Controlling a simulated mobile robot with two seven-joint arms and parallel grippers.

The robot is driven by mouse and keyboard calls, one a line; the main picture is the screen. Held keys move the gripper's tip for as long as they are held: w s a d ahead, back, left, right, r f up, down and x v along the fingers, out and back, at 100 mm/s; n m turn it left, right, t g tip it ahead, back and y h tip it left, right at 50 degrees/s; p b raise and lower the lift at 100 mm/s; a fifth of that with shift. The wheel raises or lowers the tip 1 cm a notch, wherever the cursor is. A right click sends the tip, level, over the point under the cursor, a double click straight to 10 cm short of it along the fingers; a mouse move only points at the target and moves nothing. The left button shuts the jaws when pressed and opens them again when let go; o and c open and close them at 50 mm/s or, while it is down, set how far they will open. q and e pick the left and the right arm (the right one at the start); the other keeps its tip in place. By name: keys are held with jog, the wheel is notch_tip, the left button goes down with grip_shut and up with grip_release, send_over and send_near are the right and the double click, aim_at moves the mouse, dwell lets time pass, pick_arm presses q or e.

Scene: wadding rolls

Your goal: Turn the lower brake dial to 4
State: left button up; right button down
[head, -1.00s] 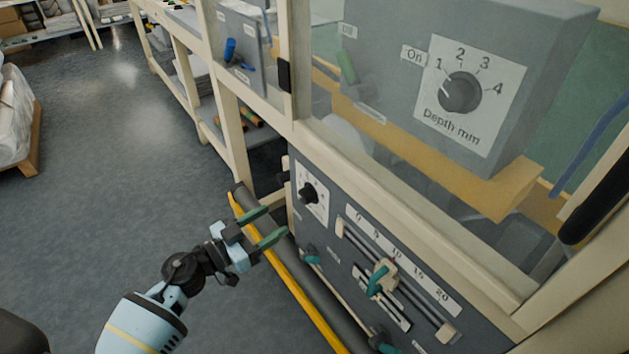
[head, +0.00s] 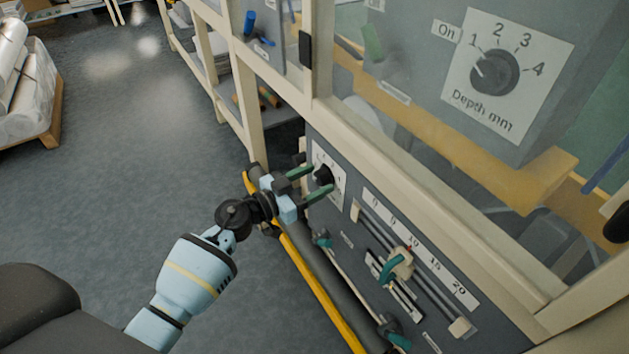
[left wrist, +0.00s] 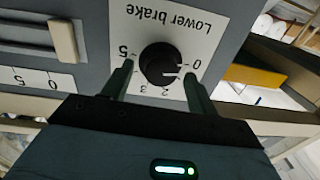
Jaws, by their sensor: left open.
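The lower brake dial (head: 324,175) is a black knob on a white scale plate on the grey machine panel. In the left wrist view the dial (left wrist: 161,64) appears upside down under the words "Lower brake", with 5 at left and 0 at right. A pale mark shows on the knob's right side, toward the low numbers; its exact reading is unclear. My left gripper (head: 317,181) is open, its green fingers on either side of the knob. In the left wrist view its fingers (left wrist: 160,72) flank the knob; contact is unclear. My right gripper is out of view.
A slider with a teal handle (head: 391,268) and a number scale (head: 420,248) sits right of the dial. A yellow rail (head: 318,290) runs along the panel's foot. Above is a "Depth mm" dial (head: 494,71) behind a cream frame. Open floor lies left.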

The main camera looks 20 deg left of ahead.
pick_arm(q)
jog(key=shift+w+d, duration=0.15)
jog(key=shift+w, duration=0.1)
jog(key=c, duration=1)
